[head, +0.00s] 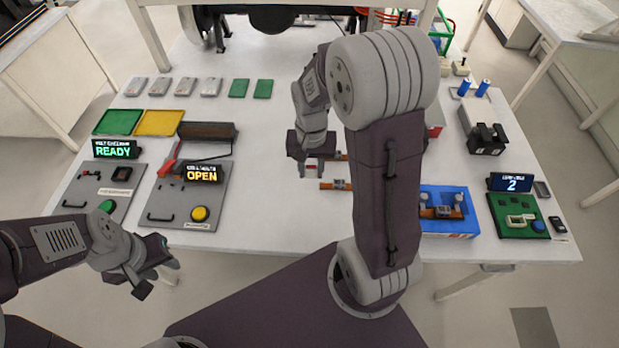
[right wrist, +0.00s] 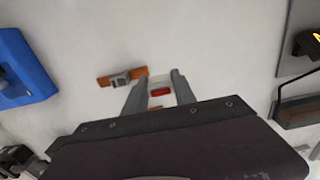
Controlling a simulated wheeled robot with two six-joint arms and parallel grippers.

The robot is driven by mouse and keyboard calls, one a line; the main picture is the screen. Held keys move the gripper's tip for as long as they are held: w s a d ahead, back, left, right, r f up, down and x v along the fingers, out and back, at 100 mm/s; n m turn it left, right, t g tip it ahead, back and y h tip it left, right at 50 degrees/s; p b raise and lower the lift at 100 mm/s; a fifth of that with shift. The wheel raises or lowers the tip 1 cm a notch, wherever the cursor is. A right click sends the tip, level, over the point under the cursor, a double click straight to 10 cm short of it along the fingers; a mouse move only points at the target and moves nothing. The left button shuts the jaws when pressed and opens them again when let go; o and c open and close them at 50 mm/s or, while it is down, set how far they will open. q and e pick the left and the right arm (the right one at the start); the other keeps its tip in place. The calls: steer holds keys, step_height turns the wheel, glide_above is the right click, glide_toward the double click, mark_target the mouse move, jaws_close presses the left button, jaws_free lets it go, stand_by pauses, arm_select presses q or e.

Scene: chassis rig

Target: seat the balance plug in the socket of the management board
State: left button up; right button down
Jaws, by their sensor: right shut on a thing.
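The management board (head: 515,228) is a green plate at the table's right side, with a pale looped part (head: 521,220), a blue button and a display reading 2. I cannot make out its socket clearly. My right gripper (head: 311,170) is over the middle of the table, far left of the board. It is shut on a small white and red piece, which shows between the fingers in the right wrist view (right wrist: 159,94); I cannot tell for sure that this is the balance plug. My left gripper (head: 154,280) is open and empty, off the table's front left edge.
An orange bar with a grey clip (head: 336,185) lies close by the right gripper. A blue bin (head: 458,229) stands between the gripper and the board. A black device (head: 486,139) is behind the board. Grey panels reading READY (head: 96,180) and OPEN (head: 181,210) are at left.

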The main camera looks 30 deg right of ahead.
mark_target(310, 177)
steer(key=shift+w+a+f, duration=0.1)
steer(key=shift+w+a, duration=0.05)
steer(key=shift+w, duration=0.05)
steer(key=shift+f, duration=2.05)
steer(key=shift+b, duration=0.3)
steer(key=shift+f, duration=0.1)
steer(key=c, duration=1)
jaws_free()
